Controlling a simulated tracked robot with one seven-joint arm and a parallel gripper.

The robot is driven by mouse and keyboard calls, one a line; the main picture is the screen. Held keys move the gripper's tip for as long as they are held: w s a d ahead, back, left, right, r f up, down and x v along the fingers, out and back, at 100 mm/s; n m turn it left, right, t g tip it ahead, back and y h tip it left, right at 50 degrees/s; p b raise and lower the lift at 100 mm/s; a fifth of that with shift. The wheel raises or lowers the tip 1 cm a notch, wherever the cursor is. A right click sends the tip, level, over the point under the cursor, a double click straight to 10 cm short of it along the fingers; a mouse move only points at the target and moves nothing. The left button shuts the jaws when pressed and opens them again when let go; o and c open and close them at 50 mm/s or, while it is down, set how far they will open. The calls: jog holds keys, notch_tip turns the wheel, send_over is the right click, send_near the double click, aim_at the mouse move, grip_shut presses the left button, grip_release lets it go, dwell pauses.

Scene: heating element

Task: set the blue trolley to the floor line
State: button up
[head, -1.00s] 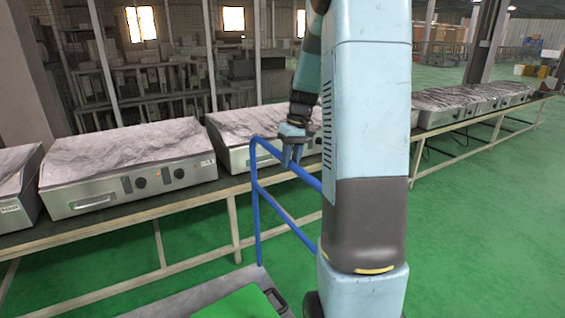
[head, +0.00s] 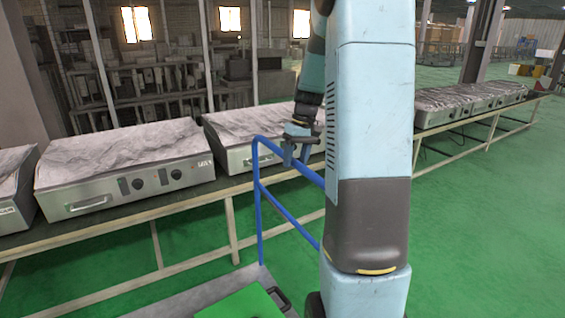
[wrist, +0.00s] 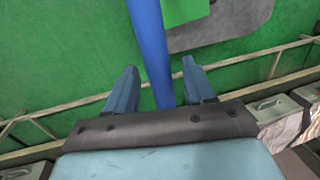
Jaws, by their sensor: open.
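The blue trolley has a tubular blue handle frame (head: 258,200) and a grey deck (head: 200,294), cut off by the bottom edge of the head view. My gripper (head: 296,160) is at the top bar of the handle, partly beside my own arm. In the wrist view my gripper (wrist: 160,80) is open, with its two fingers apart on either side of the blue handle bar (wrist: 151,45). The bar runs between the fingers; I cannot tell whether it touches either one. No floor line shows clearly in either view.
A long bench (head: 190,201) behind the trolley carries several steel heating units (head: 130,170) with crumpled sheet covers. A green panel (head: 243,303) with a dark handle lies on the trolley deck. Open green floor (head: 480,235) lies to the right.

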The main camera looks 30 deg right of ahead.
jog(key=shift+r, duration=0.1)
notch_tip(320, 180, up, 13)
jog(key=d, duration=0.2)
jog(key=shift+d, duration=0.35)
jog(key=shift+r, duration=0.15)
jog(key=s+a+r+t+h, duration=0.2)
jog(key=s+a+r, duration=0.1)
jog(key=s+a, duration=0.85)
jog(key=s+a+f+t, duration=0.3)
jog(key=s+a, duration=0.5)
jog(key=s, duration=0.5)
jog(key=shift+a+f+m+t, duration=0.3)
jog(key=shift+a+f+t, duration=0.1)
jog(key=shift+f, duration=0.05)
jog(key=shift+c, duration=0.2)
